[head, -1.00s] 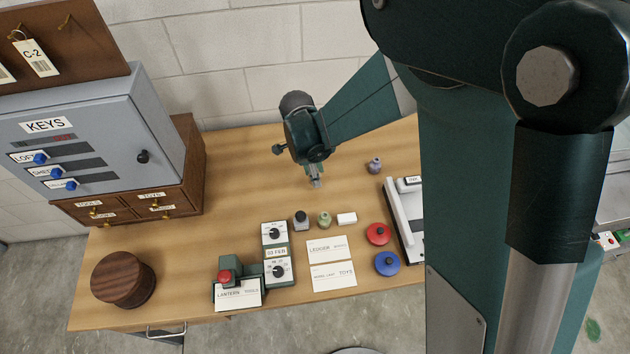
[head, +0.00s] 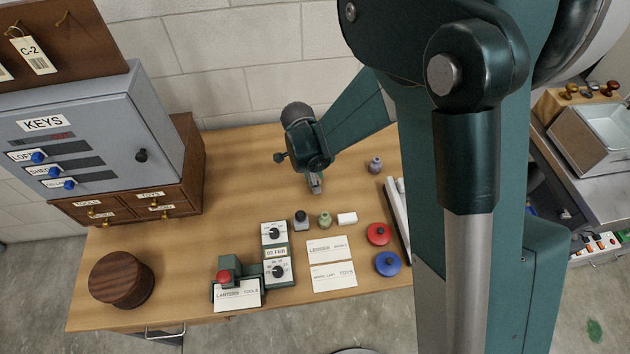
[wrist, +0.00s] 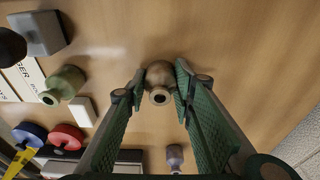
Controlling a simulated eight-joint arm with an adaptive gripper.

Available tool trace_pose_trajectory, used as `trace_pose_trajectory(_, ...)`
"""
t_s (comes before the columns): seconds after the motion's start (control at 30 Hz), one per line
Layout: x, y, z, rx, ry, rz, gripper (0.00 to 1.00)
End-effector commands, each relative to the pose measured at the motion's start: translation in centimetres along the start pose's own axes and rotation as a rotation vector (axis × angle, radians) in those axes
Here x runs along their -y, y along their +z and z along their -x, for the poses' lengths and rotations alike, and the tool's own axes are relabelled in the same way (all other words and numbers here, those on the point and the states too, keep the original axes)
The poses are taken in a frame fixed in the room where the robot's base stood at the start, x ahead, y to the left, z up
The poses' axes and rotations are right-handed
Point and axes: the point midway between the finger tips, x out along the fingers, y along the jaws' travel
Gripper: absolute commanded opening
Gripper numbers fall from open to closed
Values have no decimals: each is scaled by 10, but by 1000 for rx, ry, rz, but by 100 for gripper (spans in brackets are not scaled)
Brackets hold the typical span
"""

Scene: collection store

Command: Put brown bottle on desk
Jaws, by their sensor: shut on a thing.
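The brown bottle (wrist: 159,80) is between the two fingers of my gripper (wrist: 156,92) in the wrist view, its round mouth facing the camera. My gripper is shut on it. In the head view my gripper (head: 316,186) points down over the middle of the wooden desk (head: 240,180), and the bottle is mostly hidden there. I cannot tell whether its base touches the desktop.
A purple-grey bottle (head: 375,165) stands to the right of my gripper. In front are a grey bottle (head: 301,221), a green bottle (head: 324,220), a white block (head: 347,218), cards (head: 333,276) and red (head: 378,234) and blue (head: 387,263) discs. Desktop left of my gripper is clear.

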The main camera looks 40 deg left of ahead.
Motion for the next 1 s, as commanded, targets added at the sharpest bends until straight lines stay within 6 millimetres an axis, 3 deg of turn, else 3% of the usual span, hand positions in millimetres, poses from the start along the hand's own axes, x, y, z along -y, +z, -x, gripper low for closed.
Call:
trace_pose_trajectory(0.13,0,0,0,0,0,0,40)
trace_pose_trajectory(0.67,0,-1,5,0,0,0,40)
trace_pose_trajectory(1.0,0,-1,41,0,0,1,40)
